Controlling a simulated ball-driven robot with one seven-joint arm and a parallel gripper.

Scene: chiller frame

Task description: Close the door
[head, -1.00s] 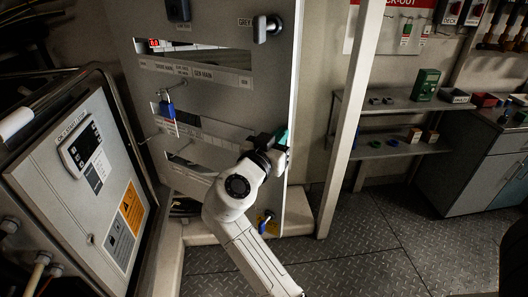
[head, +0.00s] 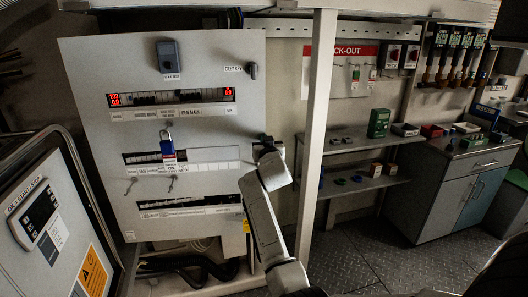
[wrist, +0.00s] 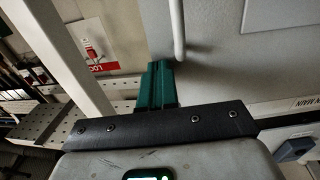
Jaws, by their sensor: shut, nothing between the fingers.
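A large grey front panel (head: 200,75), which looks like the door, stands nearly face-on in the head view. It has breaker slots, a blue padlock (head: 167,145) and a small dark grey-key latch (head: 252,70) near its upper right edge. Whether it sits flush in its frame cannot be told. My gripper (head: 268,140) is at the panel's right edge, about mid-height. In the wrist view its green fingers (wrist: 157,85) are together and empty, beside the panel surface (wrist: 220,65) and below a light rod (wrist: 178,30). Whether they touch the panel is unclear.
A white post (head: 318,120) stands just right of the panel. A second panel with a controller (head: 40,212) stands at an angle on the left. Cables (head: 190,268) show below the panel. Shelves (head: 355,185) and a grey cabinet (head: 455,185) stand at right. Floor between them is clear.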

